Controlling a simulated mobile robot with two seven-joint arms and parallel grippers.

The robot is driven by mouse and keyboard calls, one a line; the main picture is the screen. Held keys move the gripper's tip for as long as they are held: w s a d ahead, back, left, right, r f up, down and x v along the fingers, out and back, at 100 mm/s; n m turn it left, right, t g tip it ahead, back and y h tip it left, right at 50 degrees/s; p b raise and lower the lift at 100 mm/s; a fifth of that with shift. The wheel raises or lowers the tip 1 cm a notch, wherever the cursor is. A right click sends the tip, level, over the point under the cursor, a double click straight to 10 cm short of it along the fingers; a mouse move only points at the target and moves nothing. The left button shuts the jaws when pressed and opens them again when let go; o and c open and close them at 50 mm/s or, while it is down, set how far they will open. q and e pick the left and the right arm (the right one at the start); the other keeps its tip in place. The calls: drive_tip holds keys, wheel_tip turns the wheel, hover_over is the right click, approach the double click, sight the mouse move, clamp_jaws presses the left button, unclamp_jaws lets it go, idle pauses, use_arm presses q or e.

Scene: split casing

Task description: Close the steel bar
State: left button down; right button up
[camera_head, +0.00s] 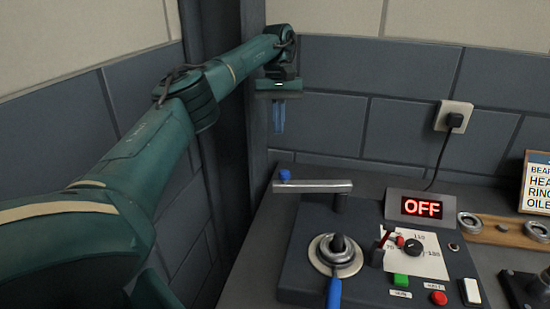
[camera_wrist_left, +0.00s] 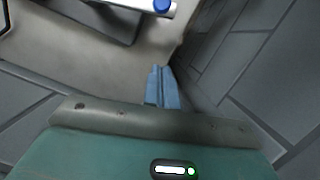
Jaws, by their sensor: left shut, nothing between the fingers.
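The steel bar (camera_head: 312,186) is a pale grey metal arm above the dark machine casing (camera_head: 300,245). It sits on a short post near its right end and has a blue knob (camera_head: 285,175) at its left end. In the left wrist view the bar (camera_wrist_left: 130,3) shows at the top edge, with the blue knob (camera_wrist_left: 162,5). My left gripper (camera_head: 279,130) has blue fingers pointing down, shut and empty, in front of the wall. It is above the knob in the picture and apart from it. Its fingers (camera_wrist_left: 160,70) also show in the wrist view. My right gripper is not in view.
A wooden strip with rings (camera_head: 500,232) and a sign (camera_head: 537,185) stand right. A wall socket (camera_head: 453,116) is behind.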

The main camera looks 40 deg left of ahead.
use_arm(q)
drive_tip(key=s+d+f+p, duration=0.1)
drive_tip(key=s+d+f, duration=0.3)
drive_tip(key=f, duration=0.5)
drive_tip(key=shift+s+f, duration=0.25)
drive_tip(key=shift+d, duration=0.15)
idle(0.5)
